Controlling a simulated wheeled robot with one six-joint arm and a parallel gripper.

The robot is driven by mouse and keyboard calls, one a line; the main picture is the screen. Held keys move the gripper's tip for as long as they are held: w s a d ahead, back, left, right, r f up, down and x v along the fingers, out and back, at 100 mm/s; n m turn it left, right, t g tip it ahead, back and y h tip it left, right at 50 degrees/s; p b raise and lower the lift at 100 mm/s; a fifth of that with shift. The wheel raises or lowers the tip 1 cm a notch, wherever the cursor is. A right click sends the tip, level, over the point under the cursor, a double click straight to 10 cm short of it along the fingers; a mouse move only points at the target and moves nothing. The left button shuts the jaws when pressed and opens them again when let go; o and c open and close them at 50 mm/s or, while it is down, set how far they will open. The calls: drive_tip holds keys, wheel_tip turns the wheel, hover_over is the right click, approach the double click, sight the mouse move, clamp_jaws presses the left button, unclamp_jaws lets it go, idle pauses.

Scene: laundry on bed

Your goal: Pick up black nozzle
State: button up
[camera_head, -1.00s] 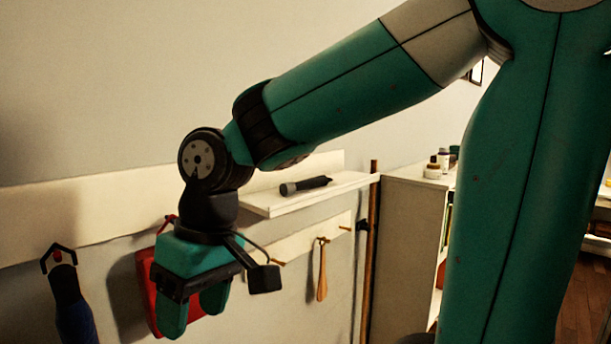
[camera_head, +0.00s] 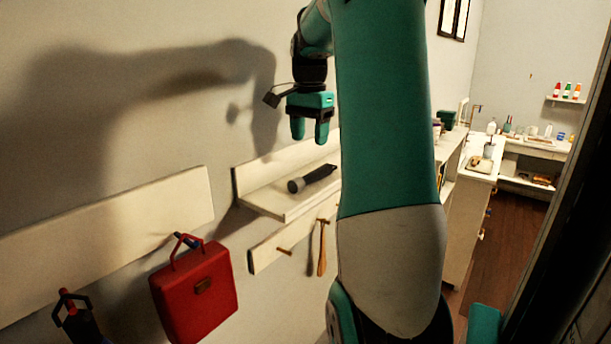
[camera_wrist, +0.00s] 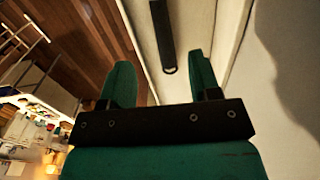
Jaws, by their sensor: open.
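The black nozzle (camera_head: 313,179) lies on a white wall shelf (camera_head: 288,208). My gripper (camera_head: 310,142) is open and empty, fingers pointing down, above the shelf and apart from the nozzle. In the wrist view the nozzle's near end lies between the lines of my two fingers (camera_wrist: 160,70), farther away than the fingertips.
A dark tool (camera_head: 78,318) hangs at lower left. The wall (camera_head: 120,60) stands close behind the shelf. A white cabinet (camera_head: 462,215) stands to the right.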

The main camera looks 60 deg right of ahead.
hover_over(308, 174)
wheel_tip(308, 174, down, 5)
drive_tip(key=shift+s+d+r+p, duration=0.1)
drive_tip(key=shift+d+r+p, duration=0.05)
drive_tip(key=shift+p, duration=0.25)
drive_tip(key=shift+f+p, duration=1.1)
drive_tip(key=shift+f, duration=1.55)
drive_tip(key=c, duration=1)
